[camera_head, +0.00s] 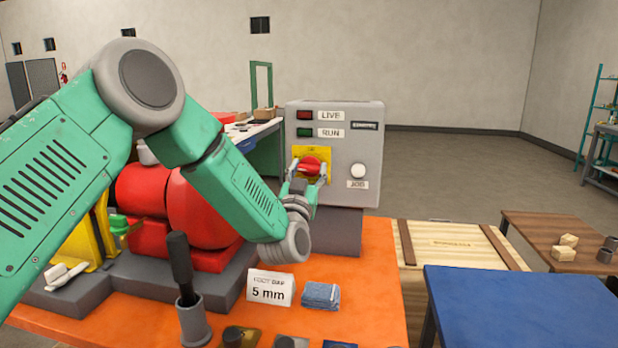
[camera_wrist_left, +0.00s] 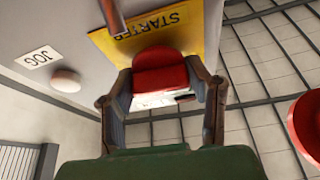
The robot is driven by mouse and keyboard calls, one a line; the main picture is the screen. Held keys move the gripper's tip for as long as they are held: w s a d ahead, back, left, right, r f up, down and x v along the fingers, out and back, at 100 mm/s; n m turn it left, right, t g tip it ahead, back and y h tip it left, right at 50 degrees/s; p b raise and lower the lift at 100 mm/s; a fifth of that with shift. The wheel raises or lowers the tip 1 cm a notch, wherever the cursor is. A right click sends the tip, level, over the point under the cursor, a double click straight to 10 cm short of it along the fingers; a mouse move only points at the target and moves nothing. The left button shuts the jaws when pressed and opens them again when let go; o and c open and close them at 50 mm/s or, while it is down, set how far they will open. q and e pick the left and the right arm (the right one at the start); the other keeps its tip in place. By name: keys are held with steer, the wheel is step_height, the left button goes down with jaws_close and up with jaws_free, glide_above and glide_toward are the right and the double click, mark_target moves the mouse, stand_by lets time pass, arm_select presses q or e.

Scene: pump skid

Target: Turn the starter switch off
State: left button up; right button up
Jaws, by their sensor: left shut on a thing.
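The starter switch is a red knob (camera_head: 311,165) on a yellow plate (camera_head: 326,153) on the front of a grey control box (camera_head: 340,112). My left gripper (camera_head: 307,172) reaches up to it, its fingers on either side of the knob. In the left wrist view the red knob (camera_wrist_left: 160,70) sits between the fingertips of my left gripper (camera_wrist_left: 162,85), shut on it. The yellow plate (camera_wrist_left: 165,30) there reads STARTER, upside down. The knob's exact turn position is hard to tell. My right gripper is not in view.
The box carries a red LIVE lamp (camera_head: 305,115), a green RUN lamp (camera_head: 304,132) and a white JOG button (camera_head: 358,171). A red pump (camera_head: 195,210) stands left of it on the orange bench (camera_head: 365,290).

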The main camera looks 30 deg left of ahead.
arm_select(q)
steer(key=shift+f+n+y, duration=0.3)
steer(key=shift+n+y, duration=0.1)
steer(key=shift+n, duration=0.4)
steer(key=o, duration=1.2)
steer(key=shift+c, duration=0.2)
steer(key=shift+r, duration=0.1)
steer(key=shift+s+d, duration=0.1)
steer(key=shift+s, duration=0.25)
steer(key=v, duration=1.1)
steer(key=shift+f, duration=0.2)
